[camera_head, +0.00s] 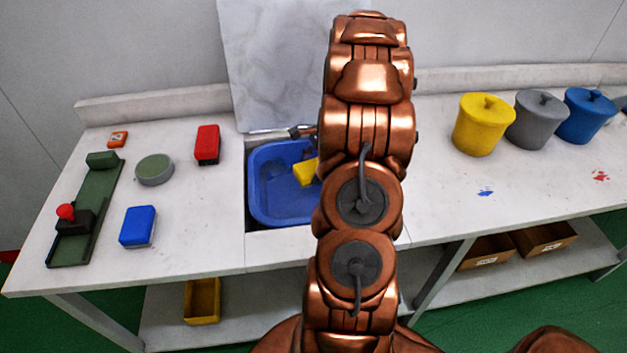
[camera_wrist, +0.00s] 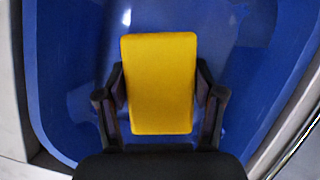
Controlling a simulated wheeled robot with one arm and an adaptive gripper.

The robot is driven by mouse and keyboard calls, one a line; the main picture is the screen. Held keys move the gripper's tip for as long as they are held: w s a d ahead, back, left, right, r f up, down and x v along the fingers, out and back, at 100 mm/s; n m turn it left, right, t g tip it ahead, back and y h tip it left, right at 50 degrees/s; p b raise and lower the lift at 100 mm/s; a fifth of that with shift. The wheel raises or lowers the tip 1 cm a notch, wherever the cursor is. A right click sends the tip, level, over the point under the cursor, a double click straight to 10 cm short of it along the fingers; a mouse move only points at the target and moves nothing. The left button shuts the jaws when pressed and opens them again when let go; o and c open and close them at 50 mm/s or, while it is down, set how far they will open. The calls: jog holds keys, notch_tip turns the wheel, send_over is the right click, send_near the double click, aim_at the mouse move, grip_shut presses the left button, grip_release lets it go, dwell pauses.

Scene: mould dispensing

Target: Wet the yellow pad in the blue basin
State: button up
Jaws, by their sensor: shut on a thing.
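The yellow pad (camera_wrist: 160,84) is between the two fingers of my gripper (camera_wrist: 162,90) in the wrist view, and the gripper is shut on its sides. In the head view the yellow pad (camera_head: 306,172) shows over the blue basin (camera_head: 262,207), partly hidden by my arm. The blue basin (camera_wrist: 60,110) fills most of the wrist view behind the pad. I cannot tell whether the pad touches the basin's bottom or any water. The gripper itself is hidden behind my arm in the head view.
A red pad (camera_head: 207,144), a blue pad (camera_head: 138,227), a round grey-green dish (camera_head: 154,169) and a green tray (camera_head: 92,215) lie left of the basin. Yellow (camera_head: 482,124), grey (camera_head: 537,119) and blue (camera_head: 586,115) lidded pots stand at right. The counter before the pots is mostly clear.

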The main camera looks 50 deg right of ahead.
aim_at(305, 169)
jog(key=shift+r+p, duration=1)
jog(key=shift+r, duration=1.6)
dwell(0.3)
jog(key=shift+r+p, duration=0.85)
jog(key=shift+r, duration=1.15)
